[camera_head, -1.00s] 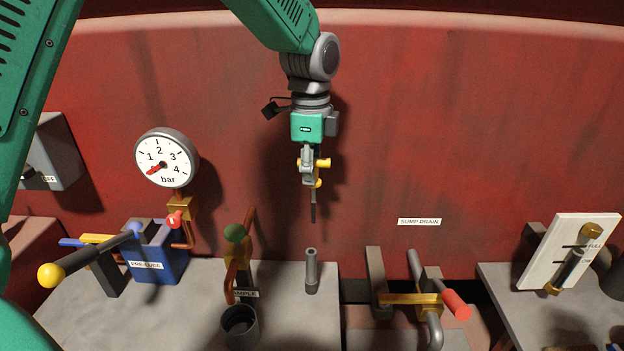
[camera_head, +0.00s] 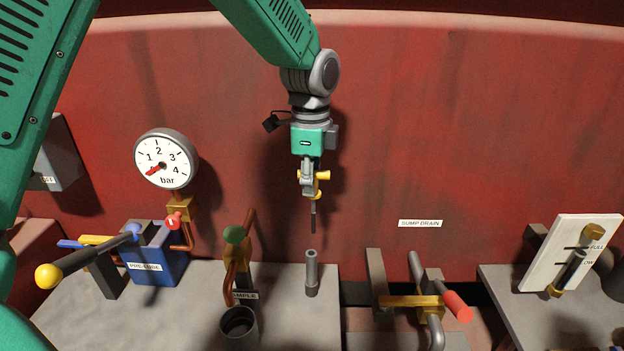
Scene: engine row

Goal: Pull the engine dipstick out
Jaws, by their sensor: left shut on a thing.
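My left gripper (camera_head: 308,182) hangs from above in the middle of the view, pointing down. It is shut on the dipstick (camera_head: 313,214), whose yellow grip parts show at the fingers and whose thin dark rod hangs straight down below them. The upright grey dipstick tube (camera_head: 311,274) stands on the grey block below. A small gap shows between the rod's lower end and the tube's open top, so the rod appears clear of the tube. Part of the dipstick's grip is hidden by the fingers. My right gripper is not in view.
A pressure gauge (camera_head: 166,159) and a blue pre-lube unit (camera_head: 160,258) with a yellow-knobbed lever are at left. A green-knobbed sample valve (camera_head: 235,235) stands over a dark cup (camera_head: 239,326). A red-handled drain valve (camera_head: 457,306) and a level gauge board (camera_head: 545,255) are at right.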

